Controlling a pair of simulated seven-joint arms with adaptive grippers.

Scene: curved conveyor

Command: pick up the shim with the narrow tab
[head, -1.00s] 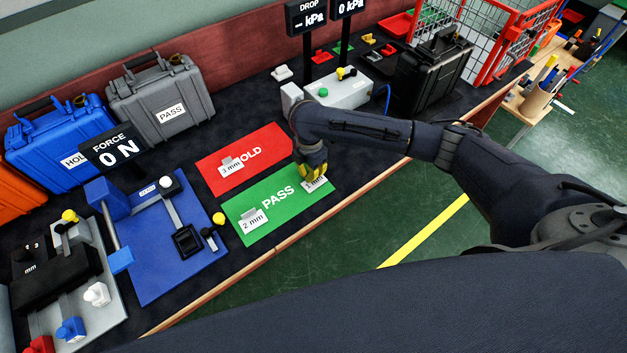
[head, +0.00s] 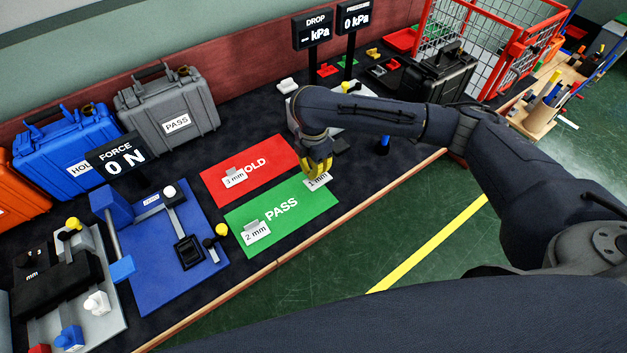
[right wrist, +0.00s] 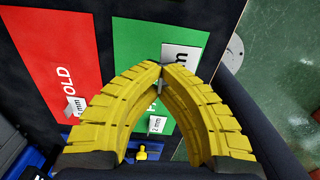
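Three labelled shims with grey tabs are in view. The 3 mm shim (head: 235,178) lies on the red HOLD mat (head: 218,187). The 2 mm shim (head: 255,232) lies at the left of the green PASS mat (head: 290,232). The 1 mm shim (head: 318,181) is at the PASS mat's right end, under my right gripper (head: 318,172). In the right wrist view, the yellow fingertips (right wrist: 163,67) meet at this shim's edge, with a grey piece between them. Its label (right wrist: 185,55) looks larger than the others. Tab widths are hard to compare. My left gripper is out of view.
A blue fixture (head: 155,275) with a FORCE display (head: 118,158) stands left of the mats. Grey (head: 168,105) and blue (head: 75,145) cases line the back. A black case (head: 440,75) and red wire basket (head: 490,40) are at the right. The bench edge (head: 285,257) is in front.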

